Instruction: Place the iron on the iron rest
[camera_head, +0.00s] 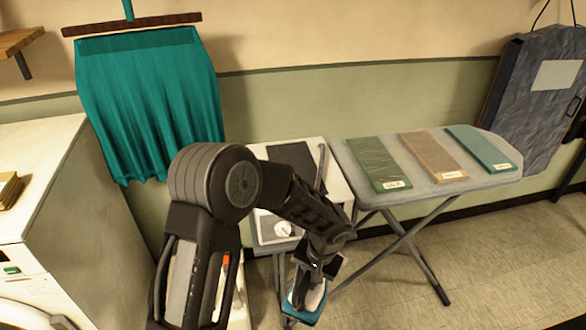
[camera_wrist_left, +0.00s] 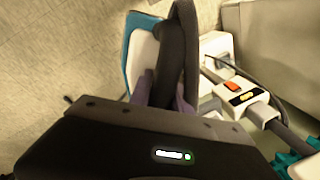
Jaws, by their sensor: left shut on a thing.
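The iron has a teal base, a white body and a black handle. It hangs low in the head view (camera_head: 305,302) and fills the top middle of the left wrist view (camera_wrist_left: 143,58). My left gripper (camera_head: 318,268) is shut on its handle; its fingers (camera_wrist_left: 168,92) straddle the handle in the wrist view. The iron is off to the front of a white unit (camera_head: 342,190) with dark panels and a round dial, which looks like the iron rest. My arm hides part of that unit. My right gripper is in neither view.
An ironing board (camera_head: 410,150) with green, tan and teal folded pieces stands right of the unit, on crossed legs. A white machine (camera_head: 40,170) is at left; a teal cloth (camera_head: 150,100) hangs behind. A white block with an orange switch (camera_wrist_left: 232,87) and cable shows in the wrist view.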

